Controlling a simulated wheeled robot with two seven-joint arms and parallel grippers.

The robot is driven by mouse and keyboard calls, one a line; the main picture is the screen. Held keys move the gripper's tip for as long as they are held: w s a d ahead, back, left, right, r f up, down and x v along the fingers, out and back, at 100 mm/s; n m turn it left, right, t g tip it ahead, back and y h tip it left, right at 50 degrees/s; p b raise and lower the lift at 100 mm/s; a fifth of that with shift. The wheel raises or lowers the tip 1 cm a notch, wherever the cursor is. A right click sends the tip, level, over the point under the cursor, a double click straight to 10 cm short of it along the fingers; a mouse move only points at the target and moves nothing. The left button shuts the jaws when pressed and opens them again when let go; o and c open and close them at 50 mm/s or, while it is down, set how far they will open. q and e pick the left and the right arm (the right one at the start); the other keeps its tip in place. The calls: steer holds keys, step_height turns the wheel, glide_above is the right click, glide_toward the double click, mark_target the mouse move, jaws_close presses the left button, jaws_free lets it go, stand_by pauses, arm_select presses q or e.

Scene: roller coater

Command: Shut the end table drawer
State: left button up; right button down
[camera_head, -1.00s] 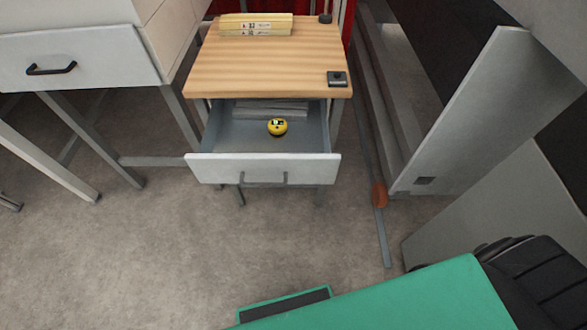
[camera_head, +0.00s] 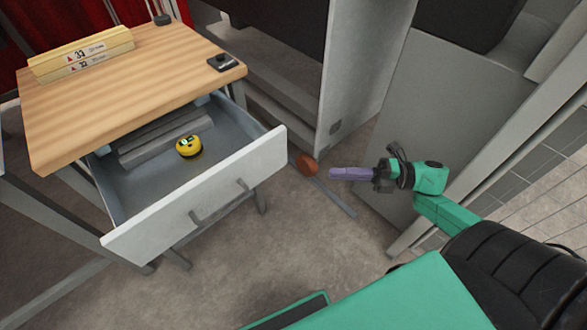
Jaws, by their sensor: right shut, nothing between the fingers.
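The end table (camera_head: 130,85) has a wooden top and stands at the left of the head view. Its drawer (camera_head: 215,198) is pulled well out, with a white front panel and a grey handle (camera_head: 218,203). A yellow round tape measure (camera_head: 189,147) and grey bars (camera_head: 165,137) lie inside it. My right gripper (camera_head: 335,173), with purple fingers on a green wrist, is shut and empty. It is right of the drawer front in the picture, apart from it. My left gripper is out of view.
Yellow boxes (camera_head: 82,54) and a small black device (camera_head: 226,62) sit on the tabletop. A grey machine with a panel (camera_head: 350,80) stands behind and right. An orange-brown round part (camera_head: 307,165) is near the floor. Bare floor (camera_head: 290,245) lies before the drawer.

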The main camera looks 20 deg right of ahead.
steer(key=w+a, duration=0.2)
steer(key=a, duration=0.1)
steer(key=w+a, duration=0.5)
steer(key=a, duration=0.1)
steer(key=shift+w, duration=0.25)
steer(key=shift+w+a+f, duration=0.1)
steer(key=shift+w+a, duration=0.1)
steer(key=shift+w, duration=0.25)
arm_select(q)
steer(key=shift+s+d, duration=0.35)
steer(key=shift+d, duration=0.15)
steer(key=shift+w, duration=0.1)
